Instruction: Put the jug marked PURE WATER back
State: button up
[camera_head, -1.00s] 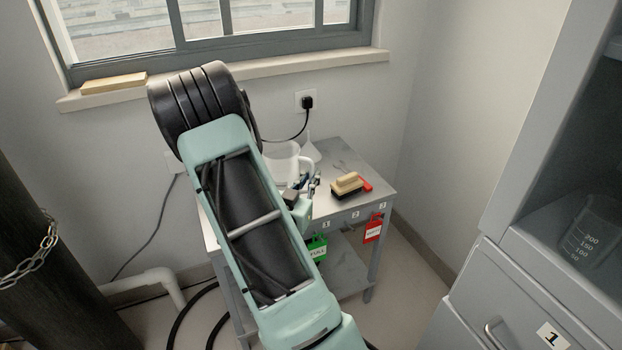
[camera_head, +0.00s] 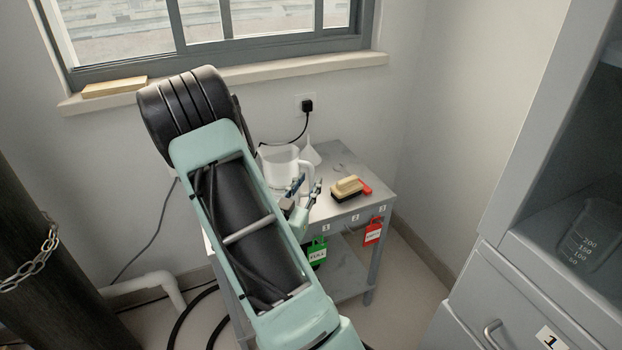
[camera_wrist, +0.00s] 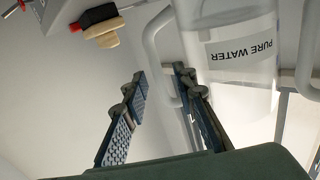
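The jug marked PURE WATER (camera_head: 279,160) is translucent white and stands on the small grey metal table (camera_head: 360,190), partly hidden behind my arm. In the wrist view the jug (camera_wrist: 232,75) fills the upper right, its label upside down and its handle toward the fingers. My gripper (camera_head: 306,186) is by the handle side of the jug. In the wrist view my gripper (camera_wrist: 160,72) is open, its two fingers apart. The handle shows in the gap between the fingertips and partly behind the right finger; I cannot tell whether they touch.
A brush with a tan handle (camera_head: 346,186) and a red item (camera_head: 366,187) lie to the right on the table. A white funnel (camera_head: 310,152) stands behind the jug. Green (camera_head: 317,250) and red (camera_head: 373,231) tags hang at the table's front. A grey cabinet (camera_head: 520,260) stands at right.

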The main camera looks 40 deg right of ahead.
jog(key=v, duration=0.9)
jog(key=shift+s+a+p, duration=0.2)
jog(key=shift+a+p, duration=0.1)
jog(key=shift+p, duration=0.15)
